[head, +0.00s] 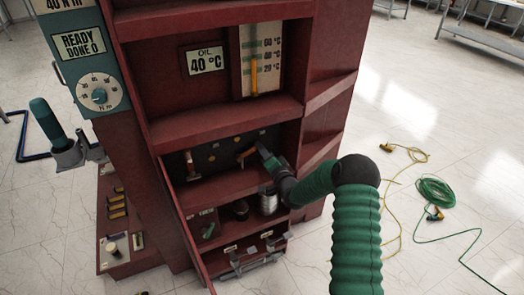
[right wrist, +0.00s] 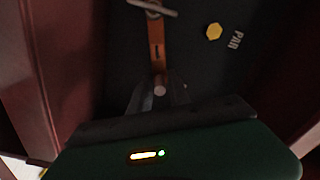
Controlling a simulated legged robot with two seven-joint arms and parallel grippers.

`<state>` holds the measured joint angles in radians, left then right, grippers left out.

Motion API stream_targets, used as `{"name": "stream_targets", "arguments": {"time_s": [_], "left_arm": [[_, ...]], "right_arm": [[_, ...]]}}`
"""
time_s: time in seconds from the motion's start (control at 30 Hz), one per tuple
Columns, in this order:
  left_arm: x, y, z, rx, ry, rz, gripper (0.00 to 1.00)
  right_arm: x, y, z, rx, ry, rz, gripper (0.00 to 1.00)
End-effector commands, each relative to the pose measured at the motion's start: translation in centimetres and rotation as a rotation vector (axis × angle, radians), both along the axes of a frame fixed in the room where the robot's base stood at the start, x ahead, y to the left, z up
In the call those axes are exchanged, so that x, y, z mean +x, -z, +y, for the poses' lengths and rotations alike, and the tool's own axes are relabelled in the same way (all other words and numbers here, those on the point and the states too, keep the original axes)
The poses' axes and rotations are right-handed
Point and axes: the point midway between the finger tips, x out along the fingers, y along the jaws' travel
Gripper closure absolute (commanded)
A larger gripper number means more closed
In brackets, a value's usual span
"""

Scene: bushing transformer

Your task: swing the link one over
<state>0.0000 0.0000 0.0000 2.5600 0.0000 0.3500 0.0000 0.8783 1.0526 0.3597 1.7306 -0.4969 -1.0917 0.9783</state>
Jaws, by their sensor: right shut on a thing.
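Link one is an orange-brown bar marked "1" (right wrist: 157,50) on a dark panel. In the right wrist view it runs upright, with a grey bar across its far end and a pale round knob (right wrist: 160,90) at its near end. My right gripper (right wrist: 160,98) is shut on that near end; the fingers are dark and partly lost in shadow. In the head view the link (head: 246,154) is small and slanted, with the right gripper (head: 261,151) touching its right end. My left gripper is not in view.
The red cabinet (head: 205,124) has side walls and shelves close around the right gripper. A second link (head: 191,165) hangs further left on the panel. A yellow hex (right wrist: 214,32) sits beside the "PAR" label. A green-handled tool (head: 45,120) stands at left. Cables (head: 435,190) lie on the floor.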

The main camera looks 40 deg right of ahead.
Motion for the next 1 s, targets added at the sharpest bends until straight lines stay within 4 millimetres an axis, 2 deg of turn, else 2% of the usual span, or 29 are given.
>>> {"name": "stream_targets", "arguments": {"time_s": [0.03,0.33,0.37,0.47,0.77,0.87,1.0], "left_arm": [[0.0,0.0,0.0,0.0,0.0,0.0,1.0],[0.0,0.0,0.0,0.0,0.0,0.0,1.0],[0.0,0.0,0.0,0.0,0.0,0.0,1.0],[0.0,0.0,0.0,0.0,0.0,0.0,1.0],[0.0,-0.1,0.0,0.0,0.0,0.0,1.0],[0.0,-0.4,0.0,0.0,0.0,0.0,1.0],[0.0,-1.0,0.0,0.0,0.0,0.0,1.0]], "right_arm": [[-0.3,0.5,-0.4,0.004,0.008,0.01,1.0],[-0.3,0.6,-0.4,0.006,0.008,0.012,1.0],[-0.3,0.6,-0.4,0.006,0.008,0.013,0.76],[-0.3,0.6,-0.3,0.006,0.008,0.012,0.65],[-0.4,0.2,0.0,0.003,0.003,0.006,0.65],[-1.7,0.2,0.3,0.004,0.002,0.007,0.65],[-5.2,0.1,1.0,0.007,0.004,0.009,0.65]]}}
